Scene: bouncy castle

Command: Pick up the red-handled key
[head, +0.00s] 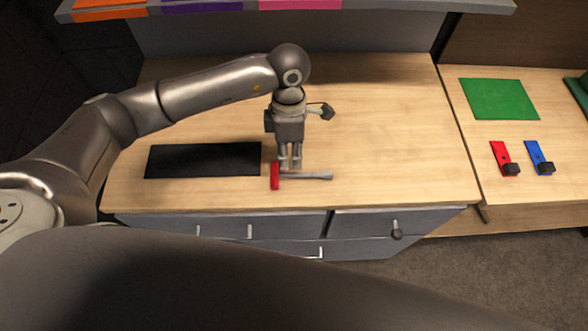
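The red-handled key lies on the wooden worktop near its front edge. Its red handle (275,175) is at the left end and its grey shaft (312,177) points right. My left gripper (290,166) points down, its tips just behind or above the shaft, close to the handle. Its two fingers are a little apart with a narrow gap between them. The handle and most of the shaft show in front of the fingers, and I see nothing held. Whether the tips touch the key cannot be told. My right gripper is not in view.
A black mat (203,160) lies left of the key. Grey drawers (270,226) are under the worktop, and a shelf (400,6) hangs above the back. On the right table are a green mat (499,99), a red piece (501,154) and a blue piece (536,153). The worktop right of the key is clear.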

